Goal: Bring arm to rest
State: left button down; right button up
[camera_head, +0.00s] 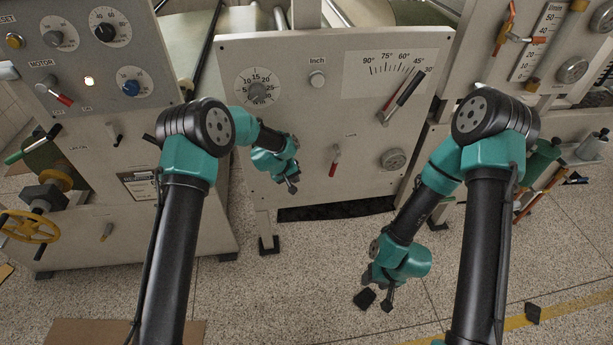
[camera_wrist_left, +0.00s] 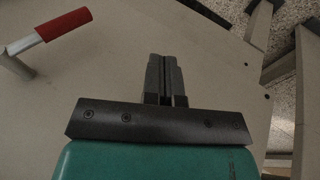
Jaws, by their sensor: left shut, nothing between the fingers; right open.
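My left gripper (camera_head: 292,184) is in front of the middle machine panel (camera_head: 300,120), left of a red-handled lever (camera_head: 334,165). In the left wrist view, the left gripper (camera_wrist_left: 164,75) has its two fingers together with nothing between them. The red lever handle (camera_wrist_left: 63,24) shows at the upper left there, apart from the fingers. My right gripper (camera_head: 376,300) hangs low over the speckled floor at the right, open and empty, pointing down.
The panel carries a dial (camera_head: 257,91), an angle scale with a black-handled lever (camera_head: 410,88) and a round knob (camera_head: 394,159). A left control panel (camera_head: 85,50) has knobs and a yellow handwheel (camera_head: 28,227). Floor (camera_head: 270,290) between my arms is clear.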

pick_arm(q)
jog(key=shift+s+a+r, duration=0.1)
jog(key=shift+s+a, duration=0.1)
jog(key=shift+a, duration=0.5)
jog(key=s+a+f+g+y, duration=0.1)
jog(key=s+a+f, duration=0.3)
jog(key=s+a, duration=0.3)
jog(key=s+a+f, duration=0.4)
jog(key=s+a, duration=0.1)
jog(key=s, duration=0.4)
jog(key=s+a, duration=0.4)
jog(key=s, duration=0.6)
jog(key=s+a+g, duration=0.1)
jog(key=s+a, duration=0.3)
jog(key=s, duration=0.6)
jog(key=shift+s+r+y, duration=0.35)
jog(key=shift+y, duration=0.05)
